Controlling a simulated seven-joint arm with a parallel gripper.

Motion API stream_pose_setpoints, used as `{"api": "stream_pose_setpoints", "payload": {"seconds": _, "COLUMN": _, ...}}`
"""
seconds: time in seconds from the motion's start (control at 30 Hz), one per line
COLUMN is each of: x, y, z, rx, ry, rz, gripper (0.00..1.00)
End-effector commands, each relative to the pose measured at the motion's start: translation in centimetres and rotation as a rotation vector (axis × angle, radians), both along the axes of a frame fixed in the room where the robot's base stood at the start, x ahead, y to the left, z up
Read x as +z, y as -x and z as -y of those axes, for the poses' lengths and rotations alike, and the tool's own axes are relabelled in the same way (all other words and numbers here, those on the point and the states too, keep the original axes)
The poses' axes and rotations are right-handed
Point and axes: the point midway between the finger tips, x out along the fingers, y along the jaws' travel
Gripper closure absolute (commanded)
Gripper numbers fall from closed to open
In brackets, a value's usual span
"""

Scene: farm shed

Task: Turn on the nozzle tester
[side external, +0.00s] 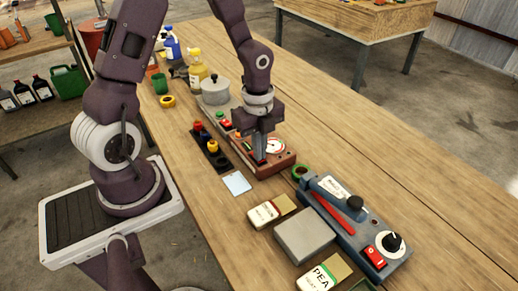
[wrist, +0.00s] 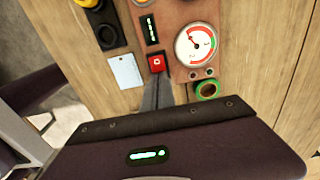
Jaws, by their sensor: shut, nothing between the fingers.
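A red-brown box with a round dial gauge, which looks like the nozzle tester (side external: 281,164), sits on the wooden bench and also shows in the wrist view (wrist: 178,14). On it are the gauge (wrist: 196,43), a small dark panel with bright green-yellow marks (wrist: 152,30) and a red switch (wrist: 157,62). My gripper (side external: 260,160) is shut and empty, pointing down over the box's left part. In the wrist view its fingertips (wrist: 156,82) are right by the near edge of the switch; I cannot tell whether they touch it. The switch is hidden in the side view.
A blue-grey device (side external: 345,215) with a red lever, knob and red switch stands to the right. A grey block (side external: 304,235), seed packets (side external: 271,211), a green roll (wrist: 208,88) and a pale blue card (side external: 237,183) lie near. A pot (side external: 215,90) and bottles stand behind.

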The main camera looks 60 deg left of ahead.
Motion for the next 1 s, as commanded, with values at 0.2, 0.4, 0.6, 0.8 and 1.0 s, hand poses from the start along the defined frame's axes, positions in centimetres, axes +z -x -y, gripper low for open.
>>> {"api": "stream_pose_setpoints", "payload": {"seconds": 0.2, "x": -0.6, "y": 0.3, "z": -1.7, "rx": 0.006, "ry": -0.010, "rz": -0.013, "gripper": 1.00}}
{"api": "stream_pose_setpoints", "payload": {"seconds": 0.4, "x": -0.5, "y": 0.2, "z": -1.7, "rx": 0.008, "ry": -0.010, "rz": -0.011, "gripper": 1.00}}
{"api": "stream_pose_setpoints", "payload": {"seconds": 0.6, "x": 2.3, "y": 0.1, "z": -1.0, "rx": -0.001, "ry": -0.004, "rz": 0.002, "gripper": 1.00}}
{"api": "stream_pose_setpoints", "payload": {"seconds": 0.8, "x": 7.4, "y": 0.1, "z": -0.5, "rx": -0.008, "ry": 0.000, "rz": 0.008, "gripper": 1.00}}
{"api": "stream_pose_setpoints", "payload": {"seconds": 1.0, "x": 11.7, "y": 0.1, "z": -0.5, "rx": -0.011, "ry": 0.001, "rz": 0.007, "gripper": 1.00}}
